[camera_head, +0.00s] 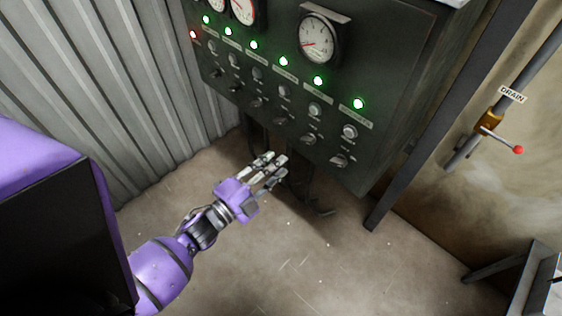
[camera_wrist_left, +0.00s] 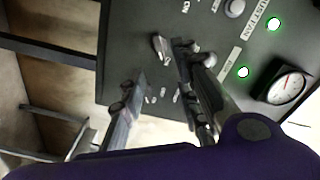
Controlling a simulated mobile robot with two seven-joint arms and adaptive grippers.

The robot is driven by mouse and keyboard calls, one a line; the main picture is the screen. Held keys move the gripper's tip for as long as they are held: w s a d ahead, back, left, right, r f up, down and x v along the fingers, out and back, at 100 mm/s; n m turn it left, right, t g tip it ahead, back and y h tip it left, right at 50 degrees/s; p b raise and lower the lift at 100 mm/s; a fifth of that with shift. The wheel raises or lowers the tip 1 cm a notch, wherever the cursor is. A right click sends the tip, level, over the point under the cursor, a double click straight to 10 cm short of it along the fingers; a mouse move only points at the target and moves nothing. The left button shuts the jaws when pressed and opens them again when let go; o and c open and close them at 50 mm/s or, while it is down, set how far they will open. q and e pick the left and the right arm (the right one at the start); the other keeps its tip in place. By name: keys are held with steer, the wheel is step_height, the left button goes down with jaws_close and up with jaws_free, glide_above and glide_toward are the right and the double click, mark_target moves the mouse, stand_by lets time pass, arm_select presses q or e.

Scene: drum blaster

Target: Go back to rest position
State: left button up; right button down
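My left gripper (camera_head: 270,168) reaches in from the lower left on its purple arm. Its fingers are spread and nothing is between them. In the head view it shows just below and in front of the lower edge of the dark control panel (camera_head: 290,115). In the left wrist view the gripper (camera_wrist_left: 160,90) has its fingers apart, with the panel (camera_wrist_left: 135,30) behind them. A switch knob (camera_wrist_left: 162,46) shows beyond the fingertips, and I cannot tell the exact distance to it. My right gripper is not in view.
A corrugated wall (camera_head: 100,80) stands at left. A drain pipe valve (camera_head: 489,122) with a red-tipped lever is at right. The concrete floor (camera_head: 300,270) is clear. A metal frame (camera_head: 535,280) stands at lower right.

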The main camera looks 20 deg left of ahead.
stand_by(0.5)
